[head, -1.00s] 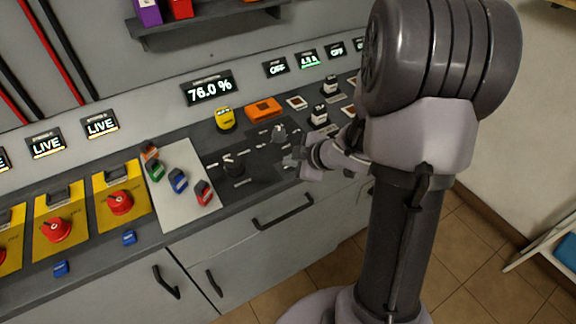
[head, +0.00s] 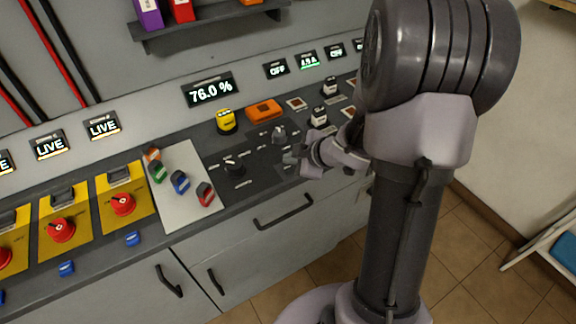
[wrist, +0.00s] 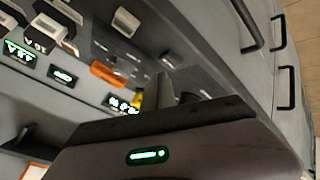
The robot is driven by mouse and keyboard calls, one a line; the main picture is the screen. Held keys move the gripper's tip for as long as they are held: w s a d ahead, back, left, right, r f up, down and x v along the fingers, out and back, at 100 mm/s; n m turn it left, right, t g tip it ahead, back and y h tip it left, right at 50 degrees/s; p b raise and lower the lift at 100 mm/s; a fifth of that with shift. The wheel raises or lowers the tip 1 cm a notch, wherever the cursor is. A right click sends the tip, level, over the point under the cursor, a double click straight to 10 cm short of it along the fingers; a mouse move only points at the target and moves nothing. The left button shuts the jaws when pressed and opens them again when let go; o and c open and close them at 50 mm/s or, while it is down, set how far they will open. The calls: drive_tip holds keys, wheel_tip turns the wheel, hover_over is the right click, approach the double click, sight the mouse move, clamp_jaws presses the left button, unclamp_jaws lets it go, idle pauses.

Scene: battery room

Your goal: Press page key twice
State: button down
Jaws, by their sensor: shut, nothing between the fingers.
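No key can be read as the page key. Two pale-topped keys, a nearer one (head: 318,115) and a farther one (head: 329,87), stand behind and right of the gripper. A pale key (wrist: 127,22) shows in the wrist view. The lit display (head: 210,90) reads 76.0 %. My arm hides the panel's right part.
A yellow-topped button (head: 225,120) and an orange block (head: 263,109) stand behind the gripper. Coloured knobs sit on a pale plate (head: 183,212) to the left, beside red switches on yellow plates (head: 125,190). Drawer handles (head: 283,211) stick out below the panel.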

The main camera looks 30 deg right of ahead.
drive_tip(key=shift+r+p, duration=2.65)
drive_tip(key=shift+f, duration=0.15)
wheel_tip(320, 180, up, 4)
drive_tip(key=p, duration=1)
hover_over(290, 169)
drive_tip(key=p, duration=0.3)
drive_tip(key=shift+f, duration=0.1)
drive_tip(key=shift+f, duration=0.15)
wheel_tip(290, 169, down, 8)
drive_tip(key=b, duration=0.6)
drive_tip(key=shift+f, duration=0.25)
